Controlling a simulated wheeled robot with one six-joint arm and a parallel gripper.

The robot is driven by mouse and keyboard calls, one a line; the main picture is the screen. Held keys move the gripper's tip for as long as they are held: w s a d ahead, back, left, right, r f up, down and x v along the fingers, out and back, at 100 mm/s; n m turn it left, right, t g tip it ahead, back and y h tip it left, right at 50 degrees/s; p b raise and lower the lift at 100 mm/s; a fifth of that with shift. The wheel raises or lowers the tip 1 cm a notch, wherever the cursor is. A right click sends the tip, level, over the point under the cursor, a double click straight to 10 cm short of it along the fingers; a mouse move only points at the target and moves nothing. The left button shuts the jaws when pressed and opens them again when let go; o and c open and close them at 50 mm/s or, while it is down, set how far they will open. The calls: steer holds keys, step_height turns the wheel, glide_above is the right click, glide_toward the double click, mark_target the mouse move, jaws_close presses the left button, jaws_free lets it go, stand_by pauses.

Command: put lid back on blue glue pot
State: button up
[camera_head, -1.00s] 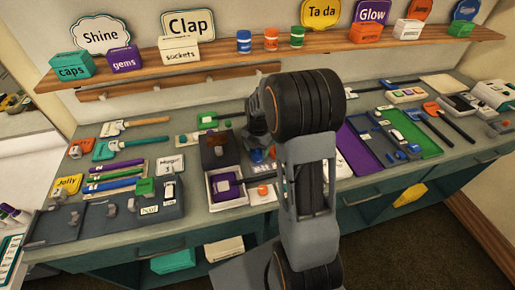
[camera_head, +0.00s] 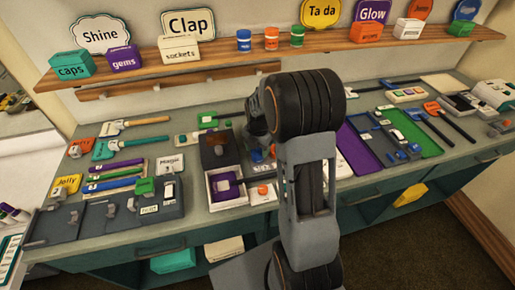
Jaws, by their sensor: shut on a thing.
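A small blue round object (camera_head: 256,155), likely the blue glue pot, stands on the counter just left of my arm. It is small and partly covered, so I cannot tell whether its top is bare. My gripper (camera_head: 268,148) is low over the counter beside it, mostly hidden behind my own wrist and forearm. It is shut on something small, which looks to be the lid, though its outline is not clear. Whether the lid touches the pot cannot be seen.
An orange-topped pot (camera_head: 263,190) and a white box with a purple piece (camera_head: 224,187) stand close in front. A dark open box (camera_head: 218,150) is to the left. A purple tray (camera_head: 357,150) lies right of my arm. Labelled boxes and jars fill the shelf (camera_head: 215,65) above.

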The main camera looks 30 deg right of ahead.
stand_by(0.3)
steer(key=o, duration=1)
steer(key=shift+c, duration=0.2)
steer(key=shift+o, duration=0.4)
steer(key=shift+o, duration=0.8)
steer(key=shift+r+p, duration=2.55)
steer(key=shift+r, duration=0.95)
steer(key=shift+c, duration=0.4)
